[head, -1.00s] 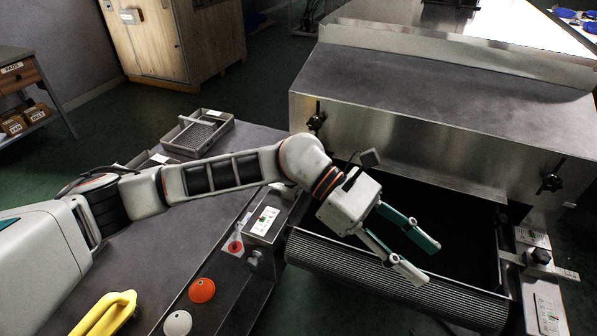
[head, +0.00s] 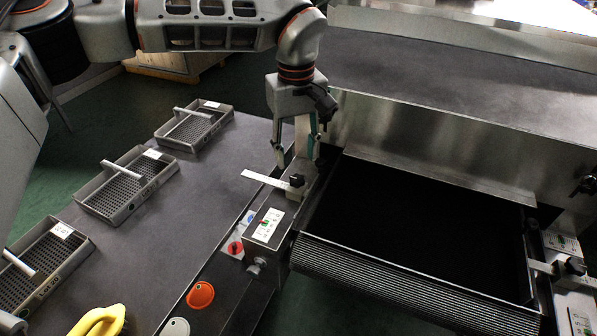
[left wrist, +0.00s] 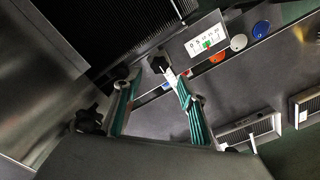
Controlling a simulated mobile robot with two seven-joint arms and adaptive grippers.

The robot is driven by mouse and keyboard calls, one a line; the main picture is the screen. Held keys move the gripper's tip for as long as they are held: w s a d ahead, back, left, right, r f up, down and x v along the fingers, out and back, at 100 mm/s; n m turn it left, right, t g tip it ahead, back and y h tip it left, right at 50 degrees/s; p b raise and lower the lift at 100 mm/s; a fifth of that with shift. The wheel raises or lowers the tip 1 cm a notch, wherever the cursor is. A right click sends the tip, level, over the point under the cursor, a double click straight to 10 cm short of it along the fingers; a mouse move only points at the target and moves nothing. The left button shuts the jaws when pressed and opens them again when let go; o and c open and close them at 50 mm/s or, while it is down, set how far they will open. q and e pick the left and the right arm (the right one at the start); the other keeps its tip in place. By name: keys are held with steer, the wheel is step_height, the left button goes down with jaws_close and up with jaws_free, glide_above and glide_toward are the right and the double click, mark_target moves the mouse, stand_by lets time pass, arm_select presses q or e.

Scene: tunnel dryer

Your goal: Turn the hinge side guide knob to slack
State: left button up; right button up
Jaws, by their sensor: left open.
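A black side guide knob (head: 297,181) sits on a metal block at the left edge of the dark belt, beside a thin pale strip. It also shows in the left wrist view (left wrist: 157,63). I cannot tell from a label which guide is the hinge side one. My left gripper (head: 297,158) points down just above this knob, open and empty. In the left wrist view the knob lies just beyond and between the two green-sided fingers (left wrist: 155,82), apart from both. A second guide knob (head: 574,265) stands at the belt's right edge. My right gripper is out of view.
The metal hood (head: 420,135) stands close behind the gripper, with a black knob (head: 588,184) at right. A labelled scale plate (head: 267,225) and an orange button (head: 200,295) lie in front.

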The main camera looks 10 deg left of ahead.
mark_target(297, 179)
arm_select(q)
step_height(297, 179, down, 6)
steer(key=shift+f+b, duration=0.2)
steer(key=shift+b, duration=0.15)
steer(key=c, duration=1.1)
